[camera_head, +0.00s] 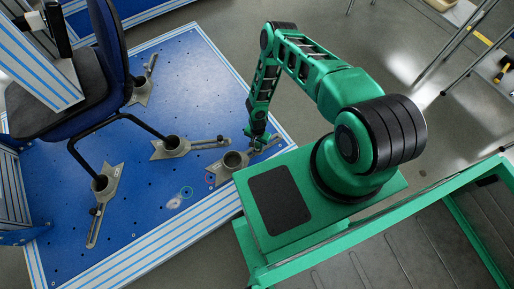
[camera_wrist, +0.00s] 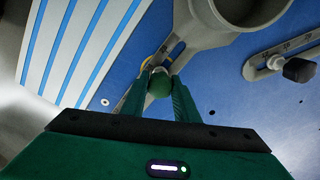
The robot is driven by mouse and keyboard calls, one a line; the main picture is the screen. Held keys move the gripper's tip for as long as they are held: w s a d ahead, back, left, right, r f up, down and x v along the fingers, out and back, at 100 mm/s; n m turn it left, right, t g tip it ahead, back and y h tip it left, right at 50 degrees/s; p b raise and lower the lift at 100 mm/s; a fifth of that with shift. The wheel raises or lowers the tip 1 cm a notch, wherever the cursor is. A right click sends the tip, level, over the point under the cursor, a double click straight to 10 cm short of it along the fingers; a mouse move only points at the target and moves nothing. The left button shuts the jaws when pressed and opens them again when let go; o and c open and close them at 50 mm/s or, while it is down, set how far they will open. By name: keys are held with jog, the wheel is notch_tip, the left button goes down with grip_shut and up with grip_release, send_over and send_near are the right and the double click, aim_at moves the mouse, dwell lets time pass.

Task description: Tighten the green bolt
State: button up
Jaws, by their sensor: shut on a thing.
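The green bolt (camera_wrist: 159,82) shows in the wrist view as a round green knob at the slotted arm of a grey metal clamp (camera_wrist: 205,28). My gripper (camera_wrist: 160,92) has one finger on each side of the bolt and is shut on it. In the head view my gripper (camera_head: 257,138) reaches down to the clamp with an open round cup (camera_head: 234,160) near the right edge of the blue plate. The bolt cannot be made out clearly there. How tight it is cannot be told.
A blue perforated plate (camera_head: 195,85) carries several similar clamps, one with a dark knob (camera_wrist: 300,69) in the wrist view. A dark blue office chair (camera_head: 112,45) stands at the left, its tube legs in clamp cups.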

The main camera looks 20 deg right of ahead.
jog(key=o, duration=1.1)
jog(key=shift+c, duration=0.2)
jog(key=n, duration=0.3)
jog(key=shift+n, duration=0.4)
jog(key=shift+n, duration=0.3)
jog(key=n, duration=0.3)
jog(key=shift+n, duration=0.3)
